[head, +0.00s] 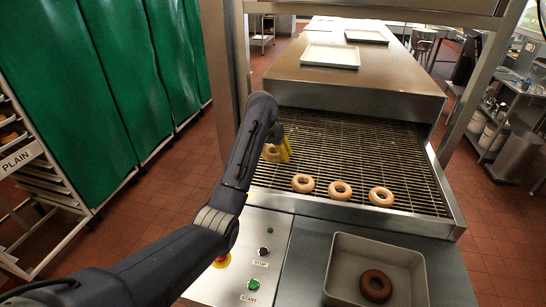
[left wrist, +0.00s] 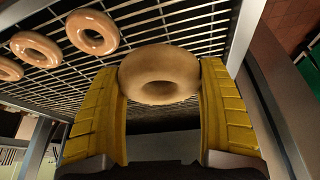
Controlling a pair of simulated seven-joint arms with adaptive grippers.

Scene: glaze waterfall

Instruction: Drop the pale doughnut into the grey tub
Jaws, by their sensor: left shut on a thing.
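The pale doughnut (left wrist: 160,76), matt and light tan, sits between the yellow fingers of my left gripper (left wrist: 160,95) in the left wrist view. My left gripper is shut on it, one finger touching each side. In the head view the doughnut (head: 270,154) shows beside my left gripper (head: 284,150), over the left part of the wire grate; the arm partly hides it. I cannot tell whether it touches the grate. The grey tub (head: 404,258) stands at the front right, with a dark brown doughnut (head: 376,286) inside. My right gripper is not in view.
Three glossy glazed doughnuts (head: 303,183) (head: 340,190) (head: 381,196) lie in a row on the wire grate (head: 350,150), between the gripper and tub. A raised metal edge borders the grate. A control panel (head: 240,255) is left of the tub.

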